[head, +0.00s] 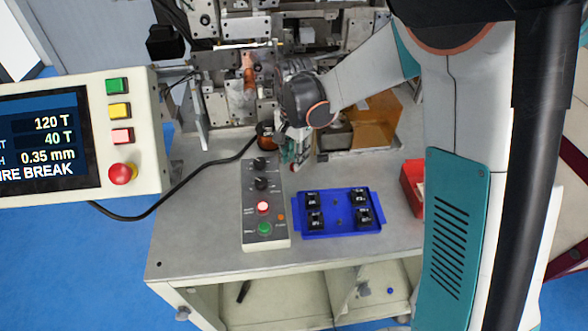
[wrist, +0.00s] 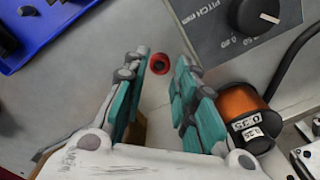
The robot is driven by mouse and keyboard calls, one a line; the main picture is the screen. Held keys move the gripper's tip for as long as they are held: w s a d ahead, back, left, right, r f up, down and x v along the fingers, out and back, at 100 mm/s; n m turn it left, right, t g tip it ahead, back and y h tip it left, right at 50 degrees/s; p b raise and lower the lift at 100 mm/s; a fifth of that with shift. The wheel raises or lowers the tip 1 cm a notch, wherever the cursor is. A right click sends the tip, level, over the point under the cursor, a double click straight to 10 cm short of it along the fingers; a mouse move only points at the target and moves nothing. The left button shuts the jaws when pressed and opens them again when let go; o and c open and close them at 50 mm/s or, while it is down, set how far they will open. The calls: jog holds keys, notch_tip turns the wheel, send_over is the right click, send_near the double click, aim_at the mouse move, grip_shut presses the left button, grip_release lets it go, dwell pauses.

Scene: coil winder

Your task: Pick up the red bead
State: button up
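The red bead (wrist: 160,63) is a small ring with a dark hole, on the grey tabletop in the wrist view. My gripper (wrist: 163,72) is open, with its teal fingers apart. The bead shows between the two fingertips, nearer the left one. I cannot tell whether a fingertip touches it or how high the tips are above the table. In the head view my gripper (head: 296,153) is low over the bench, behind the control box. A small red spot shows by the fingers there, too small to name surely.
A copper wire spool (wrist: 245,105) stands close right of my fingers. The grey control box (wrist: 225,30) with knobs is just beyond. A blue tray (head: 303,229) holds several black parts. A red bin (head: 410,187) and orange-brown box (head: 375,122) stand to the right.

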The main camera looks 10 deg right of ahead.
notch_tip(320, 180, down, 2)
jog(key=shift+f, duration=0.25)
jog(key=shift+c, duration=0.6)
jog(key=shift+c, duration=1.1)
jog(key=shift+r, duration=0.15)
notch_tip(320, 180, up, 20)
jog(key=p, duration=0.4)
